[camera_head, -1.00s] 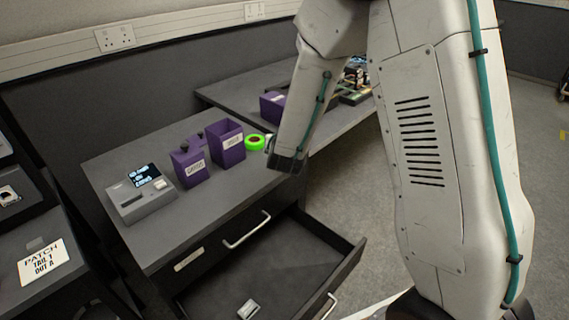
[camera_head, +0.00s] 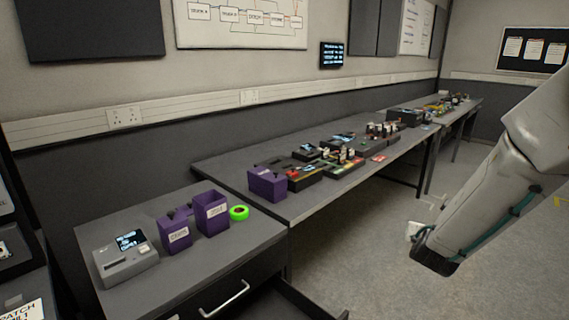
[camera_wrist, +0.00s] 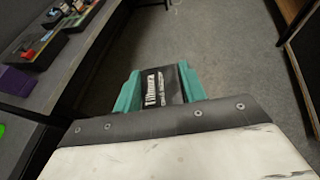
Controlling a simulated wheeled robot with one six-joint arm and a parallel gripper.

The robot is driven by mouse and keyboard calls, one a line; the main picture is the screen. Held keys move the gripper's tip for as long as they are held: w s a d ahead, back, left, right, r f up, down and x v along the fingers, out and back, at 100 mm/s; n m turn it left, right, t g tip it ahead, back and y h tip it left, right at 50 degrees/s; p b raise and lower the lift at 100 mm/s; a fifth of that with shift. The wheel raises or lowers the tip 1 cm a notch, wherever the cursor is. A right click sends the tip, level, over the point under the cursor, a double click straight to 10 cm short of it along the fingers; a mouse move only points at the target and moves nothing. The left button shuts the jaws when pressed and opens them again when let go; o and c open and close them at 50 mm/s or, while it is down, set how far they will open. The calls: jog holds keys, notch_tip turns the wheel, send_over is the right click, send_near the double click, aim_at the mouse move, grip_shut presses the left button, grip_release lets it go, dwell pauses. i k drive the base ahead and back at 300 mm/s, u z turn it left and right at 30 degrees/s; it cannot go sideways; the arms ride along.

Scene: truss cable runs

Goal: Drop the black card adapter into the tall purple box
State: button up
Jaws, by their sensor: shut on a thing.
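My gripper (camera_wrist: 160,90) shows in the wrist view with two teal fingers shut on the black card adapter (camera_wrist: 164,88), a dark piece with white print. It is held over bare grey floor. The tall purple box (camera_head: 212,216) stands upright on the near desk, open at the top, with a white label. A shorter labelled purple box (camera_head: 174,236) stands just left of it.
A grey device (camera_head: 125,262) sits at the desk's left. Another purple box (camera_head: 267,185) and several trays stand on the long bench (camera_head: 300,205). A drawer is open below the near desk.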

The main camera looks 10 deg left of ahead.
aim_at(215, 229)
jog(key=z, duration=0.5)
jog(key=k, duration=0.65)
jog(key=z, duration=0.15)
jog(key=i, duration=1.2)
jog(key=u, duration=1.5)
jog(key=i, duration=0.65)
jog(key=u, duration=0.6)
